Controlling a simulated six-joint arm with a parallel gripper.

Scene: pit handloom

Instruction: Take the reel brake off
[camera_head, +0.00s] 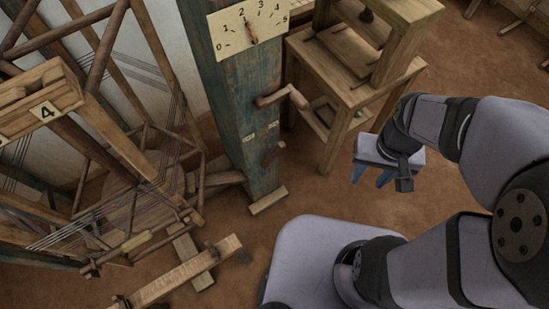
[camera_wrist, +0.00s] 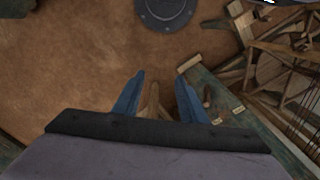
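A blue-green post (camera_head: 235,110) stands in the middle of the head view. A dark wooden lever (camera_head: 272,154) sticks out low on its face, below two small pale labels (camera_head: 248,137) too small to read; I take it as the reel brake. The lever also shows in the wrist view (camera_wrist: 207,97), just right of the right finger. A lighter wooden crank handle (camera_head: 282,96) sits higher on the post; a wooden handle (camera_wrist: 152,103) shows between my fingers in the wrist view. My gripper (camera_head: 371,174) is open and empty, right of the post and apart from it.
A dial plate (camera_head: 248,26) numbered 0 to 5 tops the post, its pointer near 2. The loom frame (camera_head: 110,150) with threads fills the left. A wooden stand (camera_head: 350,85) stands behind and right of the post. Brown floor (camera_head: 300,190) lies open between post and gripper.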

